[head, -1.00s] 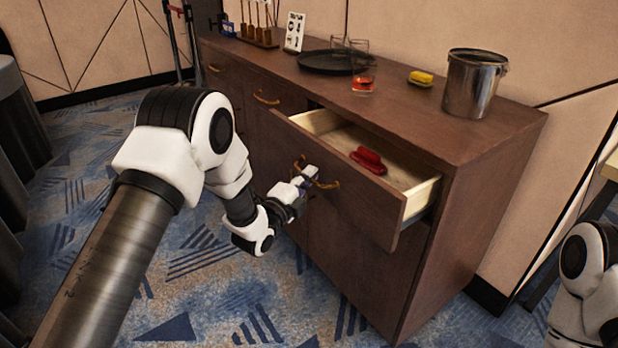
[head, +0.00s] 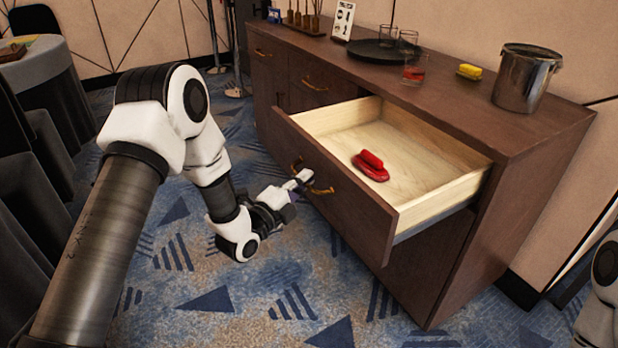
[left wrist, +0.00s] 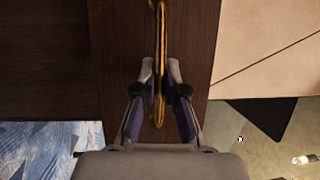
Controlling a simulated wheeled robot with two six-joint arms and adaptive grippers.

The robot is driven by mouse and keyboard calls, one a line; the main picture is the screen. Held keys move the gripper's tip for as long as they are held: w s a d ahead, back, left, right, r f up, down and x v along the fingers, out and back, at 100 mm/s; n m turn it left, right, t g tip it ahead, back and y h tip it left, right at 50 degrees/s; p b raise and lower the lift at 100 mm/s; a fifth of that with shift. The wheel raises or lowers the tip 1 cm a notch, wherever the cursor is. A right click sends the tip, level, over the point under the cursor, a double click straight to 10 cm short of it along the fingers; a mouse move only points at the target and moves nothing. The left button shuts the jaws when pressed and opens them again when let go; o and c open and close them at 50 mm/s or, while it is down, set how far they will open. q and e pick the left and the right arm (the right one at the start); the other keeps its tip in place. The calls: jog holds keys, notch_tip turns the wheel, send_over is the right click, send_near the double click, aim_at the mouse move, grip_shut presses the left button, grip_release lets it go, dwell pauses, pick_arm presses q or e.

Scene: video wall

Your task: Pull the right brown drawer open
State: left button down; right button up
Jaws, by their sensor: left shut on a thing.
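The right brown drawer (head: 350,208) stands well out from the cabinet, its pale wooden inside showing. A red brush-like object (head: 371,166) lies in it. My left gripper (head: 301,181) is at the brass handle (head: 322,190) on the drawer front. In the left wrist view the gripper (left wrist: 160,72) has its two fingers on either side of the handle (left wrist: 161,45), shut on it. My right gripper is out of view; only part of my right arm shows at the lower right edge.
The brown cabinet (head: 465,118) carries a metal bucket (head: 524,80), a yellow sponge-like item (head: 470,71), a glass with red liquid (head: 414,74) and a dark round tray (head: 370,52). Cloth-covered tables (head: 38,75) stand at the left. The carpet before the drawer is clear.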

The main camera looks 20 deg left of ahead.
pick_arm(q)
jog(key=c, duration=1.2)
grip_release()
jog(key=v, duration=1.2)
